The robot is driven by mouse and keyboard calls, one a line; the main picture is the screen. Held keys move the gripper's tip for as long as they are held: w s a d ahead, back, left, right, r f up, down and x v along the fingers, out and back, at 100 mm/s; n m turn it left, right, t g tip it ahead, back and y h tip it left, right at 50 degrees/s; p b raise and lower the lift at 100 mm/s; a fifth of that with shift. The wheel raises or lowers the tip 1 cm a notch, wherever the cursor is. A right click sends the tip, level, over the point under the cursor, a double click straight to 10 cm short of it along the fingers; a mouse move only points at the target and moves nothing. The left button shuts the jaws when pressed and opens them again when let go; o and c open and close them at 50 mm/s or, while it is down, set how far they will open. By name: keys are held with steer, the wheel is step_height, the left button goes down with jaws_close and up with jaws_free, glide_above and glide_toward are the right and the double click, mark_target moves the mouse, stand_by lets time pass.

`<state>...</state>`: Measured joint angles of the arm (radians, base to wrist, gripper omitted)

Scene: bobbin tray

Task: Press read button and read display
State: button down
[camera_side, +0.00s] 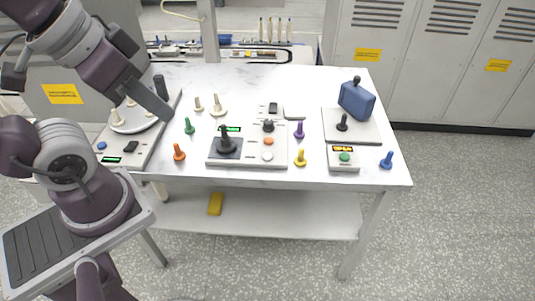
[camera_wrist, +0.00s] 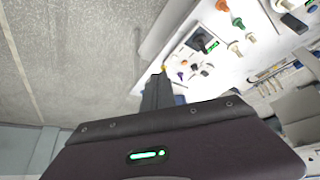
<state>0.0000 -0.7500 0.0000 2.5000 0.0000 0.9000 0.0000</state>
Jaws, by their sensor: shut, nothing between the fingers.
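My gripper (camera_side: 166,118) is shut and empty, above the left part of the white table in the side view. Its dark fingers (camera_wrist: 157,90) show in the wrist view. Three units carry buttons and lit displays; which is the read button I cannot tell. The middle unit has a green display (camera_side: 231,129), an orange button (camera_side: 268,141) and a white button (camera_side: 267,156). The right unit has an orange display (camera_side: 343,149) above a green button (camera_side: 345,157). The left unit has a blue button (camera_side: 101,146) and a green display (camera_side: 111,160). The display characters are too small to read.
The table's back right is clear.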

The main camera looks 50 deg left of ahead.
stand_by(0.8)
steer(key=n+t+h, duration=0.2)
steer(key=h, duration=0.3)
glide_above(264, 155)
step_height(264, 155, down, 20)
steer(key=shift+r, duration=0.2)
steer(key=shift+f, duration=4.4)
